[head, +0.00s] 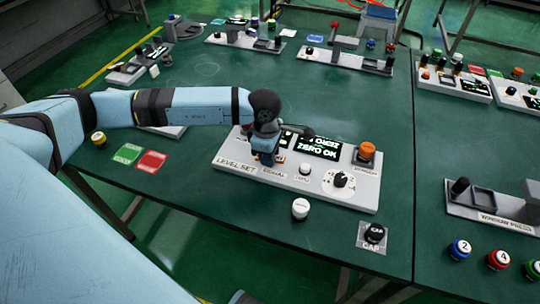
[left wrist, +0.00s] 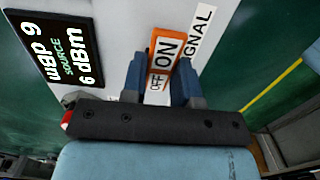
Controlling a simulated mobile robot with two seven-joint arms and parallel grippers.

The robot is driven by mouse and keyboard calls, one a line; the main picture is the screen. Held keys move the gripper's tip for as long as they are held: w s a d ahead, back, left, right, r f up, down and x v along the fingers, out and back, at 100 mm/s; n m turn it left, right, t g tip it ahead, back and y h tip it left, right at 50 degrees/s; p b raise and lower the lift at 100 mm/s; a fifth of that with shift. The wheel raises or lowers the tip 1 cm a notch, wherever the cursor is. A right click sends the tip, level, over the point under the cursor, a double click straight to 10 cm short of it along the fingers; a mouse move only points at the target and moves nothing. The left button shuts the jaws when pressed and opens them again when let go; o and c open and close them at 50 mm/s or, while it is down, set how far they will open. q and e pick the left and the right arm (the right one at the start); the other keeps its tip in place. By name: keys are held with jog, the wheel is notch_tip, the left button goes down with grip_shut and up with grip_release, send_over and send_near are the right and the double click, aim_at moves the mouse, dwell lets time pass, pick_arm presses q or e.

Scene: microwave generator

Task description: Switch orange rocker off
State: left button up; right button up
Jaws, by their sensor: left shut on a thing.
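The orange rocker (left wrist: 164,55) shows in the left wrist view, a tall orange-framed switch with a white face marked ON at the upper end and OFF at the lower end. My left gripper (left wrist: 160,82) has one blue finger on each side of it and is shut on it. In the head view my left gripper (head: 266,158) reaches down to the light grey panel (head: 225,158), above the SIGNAL label, and hides the rocker there. The rocker's tilt cannot be told. My right gripper is not in view.
A dark screen (head: 318,147) stands right of the gripper on the panel. A black knob (head: 341,179) and an orange button (head: 366,150) are farther right. A white cap (head: 300,208) and a black cap (head: 374,233) lie in front.

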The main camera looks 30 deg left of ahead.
pick_arm(q)
jog(key=o, duration=0.9)
jog(key=r, duration=0.9)
jog(key=a+r, duration=0.1)
jog(key=r, duration=0.3)
jog(key=shift+s+r, duration=0.15)
jog(key=shift+r, duration=0.25)
